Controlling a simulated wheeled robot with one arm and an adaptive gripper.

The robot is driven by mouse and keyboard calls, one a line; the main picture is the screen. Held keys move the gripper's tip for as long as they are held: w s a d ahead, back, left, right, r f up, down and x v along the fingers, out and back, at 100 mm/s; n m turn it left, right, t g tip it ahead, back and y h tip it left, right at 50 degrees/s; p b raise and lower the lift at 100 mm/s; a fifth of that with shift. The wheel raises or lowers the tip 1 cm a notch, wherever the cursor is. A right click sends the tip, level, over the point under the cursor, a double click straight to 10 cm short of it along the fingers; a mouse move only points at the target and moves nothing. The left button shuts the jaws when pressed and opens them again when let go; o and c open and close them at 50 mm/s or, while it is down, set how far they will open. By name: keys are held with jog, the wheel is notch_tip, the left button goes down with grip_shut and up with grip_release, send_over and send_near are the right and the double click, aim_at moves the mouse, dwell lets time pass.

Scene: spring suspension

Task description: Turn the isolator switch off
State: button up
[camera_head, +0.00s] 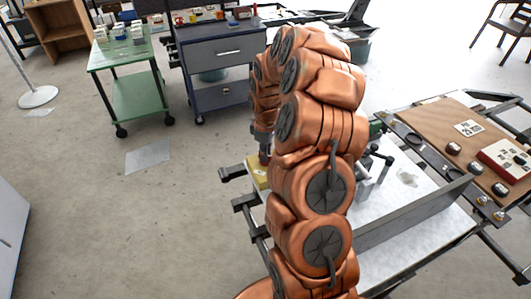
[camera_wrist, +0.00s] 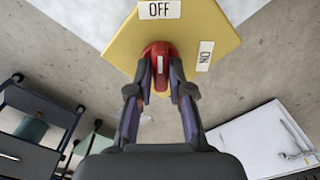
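The isolator switch is a yellow plate (camera_wrist: 118,44) with a red handle (camera_wrist: 160,52) at its middle, near the top of the wrist view. An OFF label (camera_wrist: 159,10) is at the plate's upper edge and an ON label (camera_wrist: 205,56) is to the right. The white mark on the handle runs up and down the picture, in line with OFF. My gripper (camera_wrist: 161,76) has one finger on each side of the handle, close against it, and looks shut on it. In the head view a yellow piece (camera_head: 257,172) shows beside my arm, which hides the rest.
A workbench (camera_head: 405,250) with a metal rail stands right of my arm. A wooden board (camera_head: 430,118) with a red box (camera_head: 505,160) lies beyond it. A green trolley (camera_head: 137,97) and a grey drawer cart (camera_head: 225,70) stand at the back. The left floor is mostly clear.

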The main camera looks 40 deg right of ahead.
jog(key=o, duration=0.4)
jog(key=shift+c, duration=0.2)
notch_tip(320, 180, up, 12)
dwell(0.5)
dwell(0.4)
